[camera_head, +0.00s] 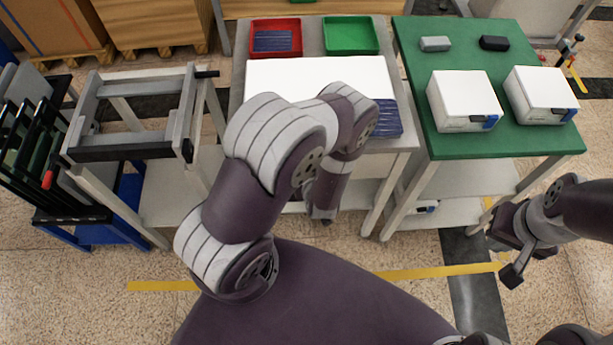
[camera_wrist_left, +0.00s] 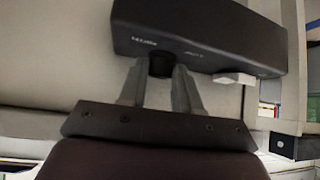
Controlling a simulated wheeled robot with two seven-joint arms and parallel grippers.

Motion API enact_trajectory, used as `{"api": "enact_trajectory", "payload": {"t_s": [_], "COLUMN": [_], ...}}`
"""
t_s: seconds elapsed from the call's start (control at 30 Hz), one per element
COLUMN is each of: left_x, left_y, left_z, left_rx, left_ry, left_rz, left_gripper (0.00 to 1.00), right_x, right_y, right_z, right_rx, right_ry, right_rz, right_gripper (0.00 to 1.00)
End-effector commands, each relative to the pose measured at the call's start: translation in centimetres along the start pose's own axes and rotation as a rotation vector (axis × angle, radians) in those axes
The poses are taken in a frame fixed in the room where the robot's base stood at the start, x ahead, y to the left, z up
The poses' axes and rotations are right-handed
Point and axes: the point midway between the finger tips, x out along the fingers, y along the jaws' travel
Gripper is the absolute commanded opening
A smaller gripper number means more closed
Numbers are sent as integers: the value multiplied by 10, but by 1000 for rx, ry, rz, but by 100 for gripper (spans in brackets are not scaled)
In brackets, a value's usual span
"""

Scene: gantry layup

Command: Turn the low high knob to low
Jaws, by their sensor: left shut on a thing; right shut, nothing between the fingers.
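In the left wrist view a dark control box (camera_wrist_left: 200,32) spans the upper part. A short black knob (camera_wrist_left: 160,65) sticks out from its lower edge, with small blurred lettering beside it. My left gripper (camera_wrist_left: 160,73) is shut on this knob, with one grey finger on each side. The knob's pointer and setting cannot be read. In the head view my left arm bends down in front of the middle table, and the box and knob are hidden. My right gripper (camera_head: 505,259) is shut and empty, low at the right, apart from the green table.
A white switch (camera_wrist_left: 233,78) sits on the box near the knob. The middle table's white sheet (camera_head: 270,77) has a red tray (camera_head: 292,24) and a green tray (camera_head: 350,51) behind it. The green table (camera_head: 500,145) carries two white boxes. A grey frame stands on a cart at left.

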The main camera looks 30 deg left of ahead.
Motion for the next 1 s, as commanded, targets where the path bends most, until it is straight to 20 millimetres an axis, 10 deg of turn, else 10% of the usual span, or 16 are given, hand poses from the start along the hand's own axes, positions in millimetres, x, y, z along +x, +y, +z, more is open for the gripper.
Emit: {"api": "enact_trajectory", "payload": {"t_s": [1.0], "left_x": [2], "left_y": [6], "left_z": [0], "left_rx": [-437], "left_ry": [-4], "left_rz": [-442], "left_gripper": [2], "right_x": [16], "right_y": [0], "right_z": [2], "right_rx": [0], "right_ry": [0], "right_rz": [0], "right_gripper": [0]}}
